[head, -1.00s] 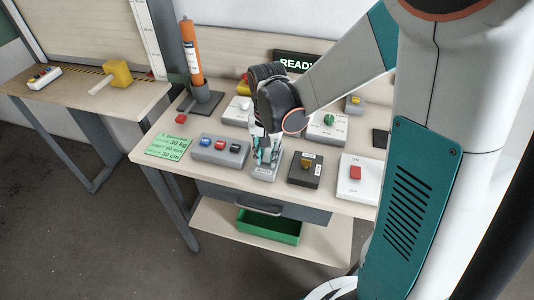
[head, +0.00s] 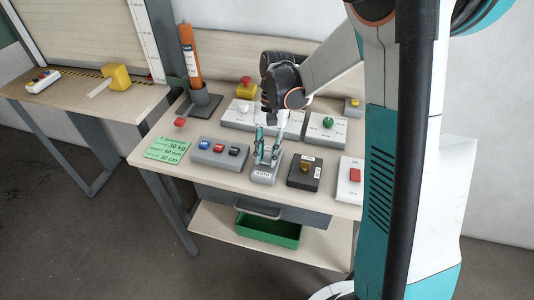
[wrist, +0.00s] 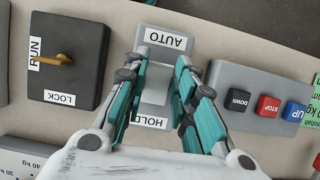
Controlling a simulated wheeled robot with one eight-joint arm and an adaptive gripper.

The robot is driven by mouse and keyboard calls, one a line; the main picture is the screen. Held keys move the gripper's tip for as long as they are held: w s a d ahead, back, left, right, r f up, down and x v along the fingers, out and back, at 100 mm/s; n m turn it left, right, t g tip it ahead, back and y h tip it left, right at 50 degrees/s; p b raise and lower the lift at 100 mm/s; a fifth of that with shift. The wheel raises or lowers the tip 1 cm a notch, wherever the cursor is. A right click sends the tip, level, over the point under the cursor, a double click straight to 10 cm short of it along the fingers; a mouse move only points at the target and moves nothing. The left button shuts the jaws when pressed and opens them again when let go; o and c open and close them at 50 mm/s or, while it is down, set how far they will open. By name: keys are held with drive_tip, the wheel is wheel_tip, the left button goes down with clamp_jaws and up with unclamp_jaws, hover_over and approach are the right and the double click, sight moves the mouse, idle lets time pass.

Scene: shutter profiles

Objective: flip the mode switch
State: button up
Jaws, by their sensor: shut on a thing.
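The mode switch is a small grey box (head: 264,174) at the front edge of the bench, and it also shows in the wrist view (wrist: 154,92). Its labels read AUTO at the top and HOLD at the bottom of the wrist view. My gripper (head: 267,155) points down over it. In the wrist view, the two teal fingers of my gripper (wrist: 162,66) stand on either side of the middle of the box, shut on the switch. The switch's moving part is hard to make out between the fingers.
A box with blue, red and black buttons (head: 220,152) stands close on the left. A dark RUN/LOCK box (head: 305,172) with a yellow knob is on the right, then a white box with a red rocker (head: 350,180). White boxes stand behind. A drawer (head: 250,206) is below.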

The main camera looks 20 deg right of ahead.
drive_tip(key=o, duration=1.1)
drive_tip(key=shift+c, duration=0.2)
drive_tip(key=v, duration=1.2)
drive_tip(key=shift+s+r, duration=0.1)
drive_tip(key=s+a+r+n+t+h, duration=0.1)
drive_tip(key=s+n+t, duration=0.2)
drive_tip(key=s, duration=0.6)
drive_tip(key=s+a+r+n+t+h, duration=0.1)
drive_tip(key=s+r+n+t, duration=0.1)
drive_tip(key=s+n+t, duration=0.2)
drive_tip(key=s+t, duration=0.3)
drive_tip(key=s, duration=0.2)
drive_tip(key=shift+t, duration=0.3)
